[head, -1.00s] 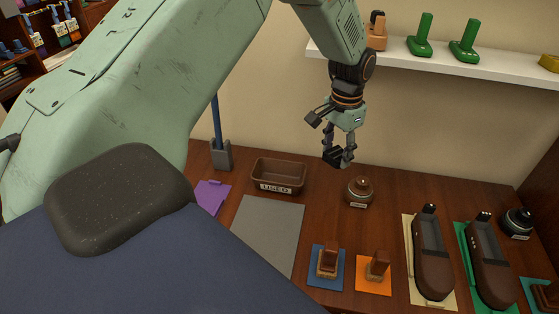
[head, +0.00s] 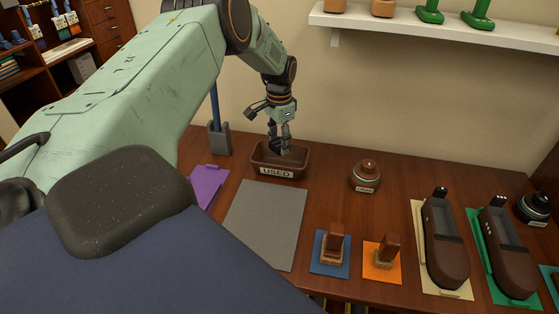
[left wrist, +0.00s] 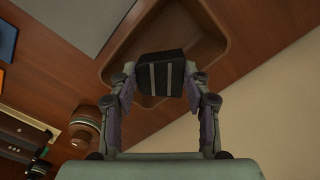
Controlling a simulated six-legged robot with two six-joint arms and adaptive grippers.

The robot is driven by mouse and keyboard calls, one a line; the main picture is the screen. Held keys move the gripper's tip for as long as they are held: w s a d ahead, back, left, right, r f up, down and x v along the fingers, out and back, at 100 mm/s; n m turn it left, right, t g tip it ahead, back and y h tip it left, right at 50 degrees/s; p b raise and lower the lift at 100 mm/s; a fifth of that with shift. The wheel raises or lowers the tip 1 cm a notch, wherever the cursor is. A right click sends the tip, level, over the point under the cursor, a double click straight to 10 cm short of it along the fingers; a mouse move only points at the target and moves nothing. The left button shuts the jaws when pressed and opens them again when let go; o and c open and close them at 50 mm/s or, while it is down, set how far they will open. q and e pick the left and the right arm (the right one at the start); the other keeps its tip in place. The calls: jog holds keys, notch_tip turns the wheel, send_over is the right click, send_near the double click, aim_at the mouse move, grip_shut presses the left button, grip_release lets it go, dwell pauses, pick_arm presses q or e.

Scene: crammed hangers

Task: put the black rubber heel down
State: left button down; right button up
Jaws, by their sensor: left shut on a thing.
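In the left wrist view the gripper (left wrist: 162,82) is shut on the black rubber heel (left wrist: 160,70), a dark block with two pale stripes. The heel is between the two fingers, with the tray (left wrist: 214,35) behind it. I cannot tell whether the heel touches the tray's floor. In the head view the heel is mostly hidden by the fingers and the tray. My right gripper is not in view.
A grey mat (head: 265,222) lies in front of the tray. A purple item (head: 207,184) and a grey holder (head: 219,139) are to its left. A round brown jar (head: 365,176) stands to its right. Two shoes (head: 444,245) stand farther right. A white shelf (head: 450,34) is above.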

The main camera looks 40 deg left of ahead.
aim_at(279, 144)
pick_arm(q)
notch_tip(279, 144, down, 4)
jog(key=shift+w+r+b, duration=0.1)
jog(key=shift+b, duration=0.5)
notch_tip(279, 144, down, 3)
jog(key=shift+f+b, duration=0.1)
jog(key=shift+b, duration=0.65)
jog(key=shift+f, duration=0.15)
jog(key=c, duration=0.9)
grip_release()
jog(key=shift+r, duration=0.5)
notch_tip(279, 144, up, 11)
jog(key=p, duration=0.5)
jog(key=shift+r, duration=0.2)
